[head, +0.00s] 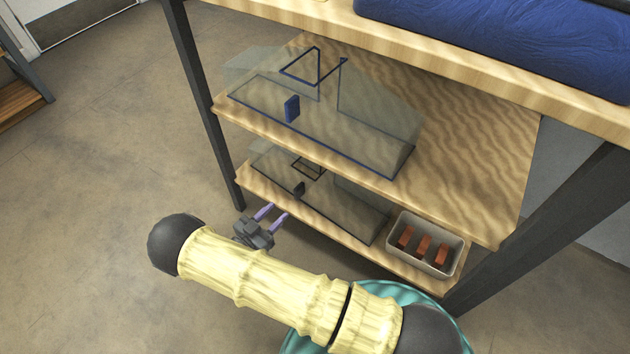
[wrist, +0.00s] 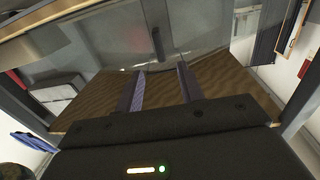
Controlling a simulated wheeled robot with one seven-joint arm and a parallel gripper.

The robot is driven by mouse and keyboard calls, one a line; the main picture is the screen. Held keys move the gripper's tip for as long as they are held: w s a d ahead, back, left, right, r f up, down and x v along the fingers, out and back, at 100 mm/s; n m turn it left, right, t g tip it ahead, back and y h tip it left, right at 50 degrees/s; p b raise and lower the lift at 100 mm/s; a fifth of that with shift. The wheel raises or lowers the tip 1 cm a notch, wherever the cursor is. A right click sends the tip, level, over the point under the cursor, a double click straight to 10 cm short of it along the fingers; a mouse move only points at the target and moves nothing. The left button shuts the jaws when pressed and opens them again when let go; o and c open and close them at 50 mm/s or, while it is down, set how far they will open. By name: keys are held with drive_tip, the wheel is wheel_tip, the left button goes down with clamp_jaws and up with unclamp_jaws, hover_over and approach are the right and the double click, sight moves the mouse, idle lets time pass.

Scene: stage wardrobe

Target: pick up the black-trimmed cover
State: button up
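The black-trimmed cover (head: 345,208) is a clear, see-through box with dark edges on the lower shelf, partly hidden under the shelf above. A small dark handle (head: 299,188) is on its front face. My gripper (head: 277,211) is in front of the lower shelf, its two purple fingers apart and pointing at the cover. In the wrist view my gripper (wrist: 161,70) is open with nothing between the fingers. The cover's clear face (wrist: 110,40) and its upright dark handle (wrist: 157,43) are ahead of the fingertips, apart from them.
A similar blue-trimmed cover (head: 370,120) with a blue handle stands on the middle shelf (head: 470,160) above. A grey bin (head: 433,262) with several rust-coloured blocks is right of the black-trimmed cover. Dark posts (head: 205,105) flank the shelves. The floor (head: 100,140) at left is clear.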

sight(295, 193)
drive_tip(key=b+x, duration=0.1)
drive_tip(key=x, duration=0.3)
drive_tip(key=shift+w+d+f+b, duration=0.1)
drive_tip(key=shift+b, duration=0.2)
drive_tip(key=shift+w+d, duration=0.2)
drive_tip(key=b+x, duration=0.2)
drive_tip(key=x, duration=0.1)
drive_tip(key=b+x, duration=0.1)
drive_tip(key=shift+w+d+r, duration=0.15)
drive_tip(key=shift+w+r, duration=0.05)
drive_tip(key=shift+r, duration=0.05)
drive_tip(key=shift+w+d+r+b, duration=0.15)
drive_tip(key=shift+w+d+b, duration=0.1)
drive_tip(key=shift+w+b, duration=0.05)
clamp_jaws()
